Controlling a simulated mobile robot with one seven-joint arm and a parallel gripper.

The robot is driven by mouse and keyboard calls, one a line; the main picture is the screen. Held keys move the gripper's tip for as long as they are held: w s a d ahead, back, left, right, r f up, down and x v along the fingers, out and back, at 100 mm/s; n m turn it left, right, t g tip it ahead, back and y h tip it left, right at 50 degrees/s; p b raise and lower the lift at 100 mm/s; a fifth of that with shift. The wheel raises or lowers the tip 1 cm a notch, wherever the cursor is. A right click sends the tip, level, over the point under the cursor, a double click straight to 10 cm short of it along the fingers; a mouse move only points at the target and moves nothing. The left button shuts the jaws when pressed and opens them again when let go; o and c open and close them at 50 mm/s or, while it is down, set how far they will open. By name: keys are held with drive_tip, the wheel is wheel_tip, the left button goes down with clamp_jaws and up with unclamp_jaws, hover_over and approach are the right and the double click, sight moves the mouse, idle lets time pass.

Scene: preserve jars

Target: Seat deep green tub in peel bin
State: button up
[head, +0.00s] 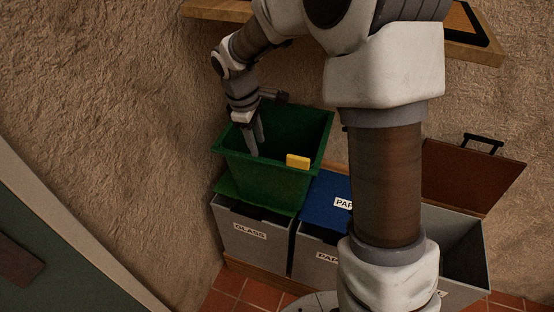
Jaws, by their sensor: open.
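The deep green tub (270,182) stands upright on the left side, over the green lid (226,190) of the bin labelled GLASS. A yellow tag (298,161) sits at its front rim. My gripper (256,143) is open and points down at the tub's left part, its fingers at about rim height. I cannot tell whether the fingers straddle the rim or touch it. The grey bin at the right (467,262) has its brown lid (470,177) raised, and its inside shows. Its label is mostly hidden behind my arm, so I cannot read its name.
A grey bin labelled PAP... (312,255) with a blue lid (326,196) stands between them, partly behind my arm. A wooden shelf (468,48) juts from the rough wall above. Tiled floor (233,290) shows at the front.

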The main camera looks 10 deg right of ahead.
sight(261, 158)
drive_tip(key=f, duration=0.3)
drive_tip(key=d+f+b, duration=0.1)
drive_tip(key=f, duration=0.5)
drive_tip(key=shift+w+d+f, duration=0.25)
drive_tip(key=shift+w+f, duration=0.1)
clamp_jaws()
idle(1.0)
